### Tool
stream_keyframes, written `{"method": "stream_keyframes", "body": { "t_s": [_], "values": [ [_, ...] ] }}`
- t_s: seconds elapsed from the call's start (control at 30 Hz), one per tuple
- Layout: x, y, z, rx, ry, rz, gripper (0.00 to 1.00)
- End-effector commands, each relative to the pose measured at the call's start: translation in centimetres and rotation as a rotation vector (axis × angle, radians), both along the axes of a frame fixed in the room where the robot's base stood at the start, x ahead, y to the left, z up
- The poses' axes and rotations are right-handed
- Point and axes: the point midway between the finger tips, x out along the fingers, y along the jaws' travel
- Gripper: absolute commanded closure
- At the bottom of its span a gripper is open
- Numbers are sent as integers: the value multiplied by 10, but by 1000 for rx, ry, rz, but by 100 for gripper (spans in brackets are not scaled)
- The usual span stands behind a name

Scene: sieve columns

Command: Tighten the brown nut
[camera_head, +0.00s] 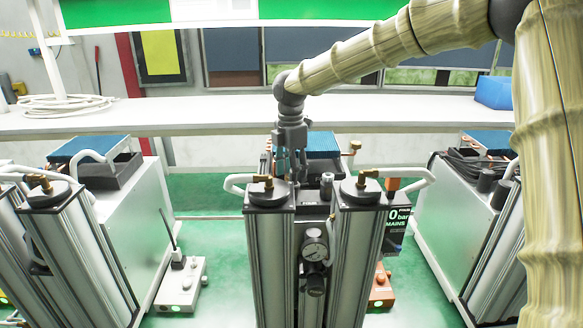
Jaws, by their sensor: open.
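Brass-brown fittings sit on the black caps of the two sieve columns in front of me, one on the left column (263,182) and one on the right column (367,178). Another small brass fitting (355,147) shows behind the right column. I cannot tell which of these is the brown nut. My gripper (289,172) points down above the back right side of the left column's cap, beside its fitting. It is open; its fingertips are small and partly hard to make out. I cannot tell whether they touch anything.
White hoses (238,182) curve out at the columns' sides. Similar machines stand left (115,225) and right (455,235). A white bench (190,118) with a blue box (494,92) runs behind. Green floor lies between the machines.

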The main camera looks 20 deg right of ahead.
Motion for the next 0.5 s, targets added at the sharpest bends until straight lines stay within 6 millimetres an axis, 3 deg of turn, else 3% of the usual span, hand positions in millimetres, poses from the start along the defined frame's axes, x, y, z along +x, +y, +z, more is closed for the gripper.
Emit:
{"method": "stream_keyframes", "body": {
  "t_s": [0.33, 0.5],
  "values": [
    [-14, -3, 4, 2, -11, -3, 49],
    [-7, -3, 0, 1, -5, -3, 78]
  ]
}}
